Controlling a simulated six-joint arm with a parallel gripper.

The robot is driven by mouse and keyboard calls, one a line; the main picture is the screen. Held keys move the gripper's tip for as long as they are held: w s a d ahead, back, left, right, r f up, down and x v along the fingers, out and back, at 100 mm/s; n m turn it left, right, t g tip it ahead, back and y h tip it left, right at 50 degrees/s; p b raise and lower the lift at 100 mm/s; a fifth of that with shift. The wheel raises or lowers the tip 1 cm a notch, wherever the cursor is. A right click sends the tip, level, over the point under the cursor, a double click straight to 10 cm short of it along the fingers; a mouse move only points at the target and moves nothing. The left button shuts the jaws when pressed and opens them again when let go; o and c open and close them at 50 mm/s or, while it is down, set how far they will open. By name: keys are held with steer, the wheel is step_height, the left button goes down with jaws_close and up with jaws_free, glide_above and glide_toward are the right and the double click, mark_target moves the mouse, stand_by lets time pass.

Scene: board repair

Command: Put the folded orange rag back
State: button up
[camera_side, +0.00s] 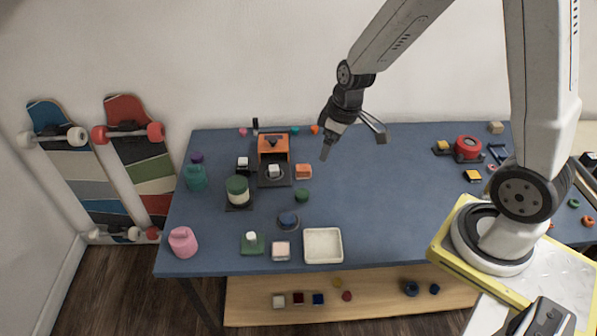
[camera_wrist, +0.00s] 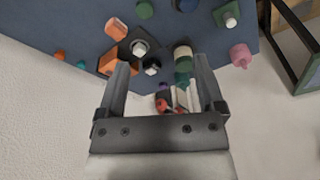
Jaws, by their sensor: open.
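The folded orange rag (camera_side: 304,171) appears to be the small orange block-like piece lying on the blue bench, just right of the dark-based orange stand (camera_side: 273,149). It also seems to show in the wrist view (camera_wrist: 117,28), beyond the left finger. My gripper (camera_side: 353,147) is open and empty, raised above the bench, to the right of the rag and apart from it. Its two fingers also show in the wrist view (camera_wrist: 161,64) with nothing held between them. I cannot tell which spot on the bench belongs to the rag.
Left of the rag stand a green-lidded jar (camera_side: 237,191), a teal bottle (camera_side: 195,178) and a pink bottle (camera_side: 183,242). A green puck (camera_side: 302,195) lies near the rag. A pale tray (camera_side: 323,246) sits at the front edge. The bench's middle right is clear.

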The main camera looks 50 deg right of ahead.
steer(key=s+a+r+m+h, duration=0.1)
steer(key=s+a+r+m, duration=0.1)
steer(key=s, duration=0.6)
steer(key=shift+a+r+m+t, duration=0.3)
steer(key=shift+a+r+m, duration=0.1)
steer(key=shift+a+m, duration=0.3)
